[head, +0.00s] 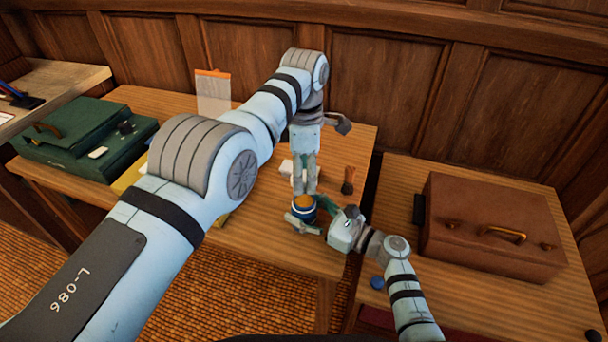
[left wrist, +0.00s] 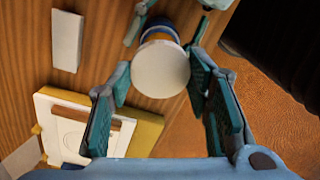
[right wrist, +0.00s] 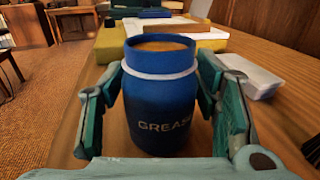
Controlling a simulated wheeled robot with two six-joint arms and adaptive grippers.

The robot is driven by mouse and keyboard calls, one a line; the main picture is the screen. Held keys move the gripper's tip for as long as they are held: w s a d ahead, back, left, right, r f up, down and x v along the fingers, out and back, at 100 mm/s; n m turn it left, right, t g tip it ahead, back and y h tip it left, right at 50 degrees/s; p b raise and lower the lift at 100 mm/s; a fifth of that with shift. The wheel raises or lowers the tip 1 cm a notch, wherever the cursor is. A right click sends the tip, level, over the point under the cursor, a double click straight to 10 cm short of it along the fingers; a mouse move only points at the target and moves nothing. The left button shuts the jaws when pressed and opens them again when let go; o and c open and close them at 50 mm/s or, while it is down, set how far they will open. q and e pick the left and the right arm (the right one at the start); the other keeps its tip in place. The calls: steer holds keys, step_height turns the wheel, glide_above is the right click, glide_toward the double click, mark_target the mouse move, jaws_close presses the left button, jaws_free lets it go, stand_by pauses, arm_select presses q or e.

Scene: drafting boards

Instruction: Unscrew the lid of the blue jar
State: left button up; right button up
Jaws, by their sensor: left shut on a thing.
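The blue jar (right wrist: 163,110), marked GREASE, stands upright near the table edge in the right wrist view. My left gripper (head: 304,188) points down just above the jar. In the left wrist view it is shut on the white round lid (left wrist: 162,70), with the orange and blue of the jar beyond it.
A green case (head: 85,140) is at the left, a brown case (head: 490,235) on the right table. A gap separates the tables.

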steer(key=shift+o, duration=0.9)
